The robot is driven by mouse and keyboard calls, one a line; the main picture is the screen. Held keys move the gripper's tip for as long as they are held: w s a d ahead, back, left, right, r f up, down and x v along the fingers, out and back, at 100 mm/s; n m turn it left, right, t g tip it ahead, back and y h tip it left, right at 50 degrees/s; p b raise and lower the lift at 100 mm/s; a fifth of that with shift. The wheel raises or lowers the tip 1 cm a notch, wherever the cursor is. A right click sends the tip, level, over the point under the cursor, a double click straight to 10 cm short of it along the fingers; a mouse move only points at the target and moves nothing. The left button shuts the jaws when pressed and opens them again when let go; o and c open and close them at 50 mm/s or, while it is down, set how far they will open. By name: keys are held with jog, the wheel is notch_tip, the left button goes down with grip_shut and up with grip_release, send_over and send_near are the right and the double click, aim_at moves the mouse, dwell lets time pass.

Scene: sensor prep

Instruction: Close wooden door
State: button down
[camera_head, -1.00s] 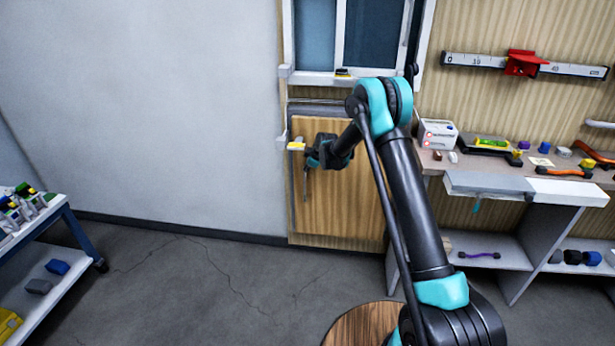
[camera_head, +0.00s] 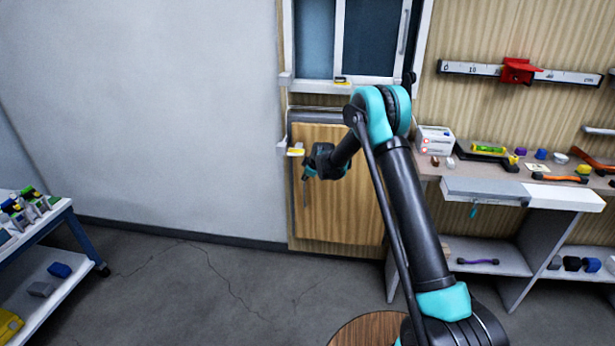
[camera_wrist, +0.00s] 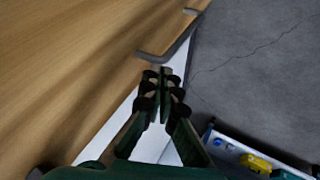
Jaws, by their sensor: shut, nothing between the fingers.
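The wooden door (camera_head: 345,205) is a light brown panel low on the wall below the window, in the head view. In the wrist view the door surface (camera_wrist: 70,70) fills the left side, with a grey bar handle (camera_wrist: 178,42) near its edge. My gripper (camera_head: 308,172) is at the door's upper left, near the handle (camera_head: 305,192). In the wrist view my gripper's fingers (camera_wrist: 165,75) are together and empty, pointing toward the handle. I cannot tell whether they touch it. The forearm hides part of the door's upper area.
A workbench (camera_head: 470,165) with tools and small boxes stands at the right. A shelf cart (camera_head: 65,235) stands at the left. A round wooden top (camera_head: 365,330) is at the bottom. The grey floor (camera_head: 200,275) between cart and door is clear.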

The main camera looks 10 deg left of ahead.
jog(key=v, duration=1)
jog(key=s+d+r+m+h, duration=0.1)
jog(key=s+d+r+m, duration=0.3)
jog(key=s+d, duration=0.65)
jog(key=s+d+r+m+h, duration=0.1)
jog(key=s+d+r+m, duration=0.3)
jog(key=s+d, duration=0.65)
jog(key=s+d+f+m, duration=0.1)
jog(key=s+d, duration=0.3)
jog(key=s, duration=0.4)
jog(key=s+d+f+m+g+h, duration=0.1)
jog(key=s+d+m, duration=0.3)
jog(key=s, duration=0.4)
jog(key=s+d+f+m+h, duration=0.1)
jog(key=s+d+f+m, duration=0.1)
jog(key=s, duration=0.7)
jog(key=shift+d+f+m+g, duration=0.4)
jog(key=shift+d+m, duration=0.3)
jog(key=shift+d, duration=0.45)
